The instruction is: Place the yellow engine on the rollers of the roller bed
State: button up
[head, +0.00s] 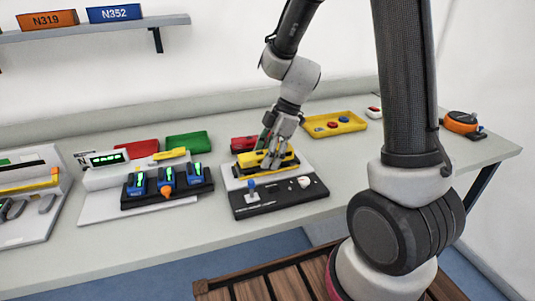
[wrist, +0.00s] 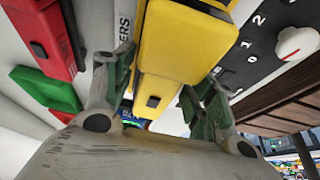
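The yellow engine (head: 261,165) is on or just above the bed of the unit with the black control panel, which I take as the roller bed (head: 287,199). The rollers are hidden beneath the engine. My gripper (head: 271,157) points down over the engine. In the wrist view the engine (wrist: 188,45) lies between the two fingers of my gripper (wrist: 165,88). The fingers look spread, with a narrow gap beside the engine. Contact on the far side is hard to judge.
A unit with blue clamps (head: 166,180) stands left. An orange round device (head: 460,122) sits at the right table end.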

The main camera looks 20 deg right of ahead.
dwell(0.3)
jog(key=v, duration=1.2)
jog(key=shift+r, duration=0.2)
jog(key=s+d+r+m+t+h, duration=0.2)
jog(key=s+d+m, duration=0.3)
jog(key=s+m, duration=0.4)
jog(key=s+d+r+m+t+h, duration=0.2)
jog(key=s+d+r+m, duration=0.3)
jog(key=s+m, duration=0.4)
jog(key=shift+s+d+r, duration=0.2)
jog(key=shift+s, duration=0.3)
dwell(0.3)
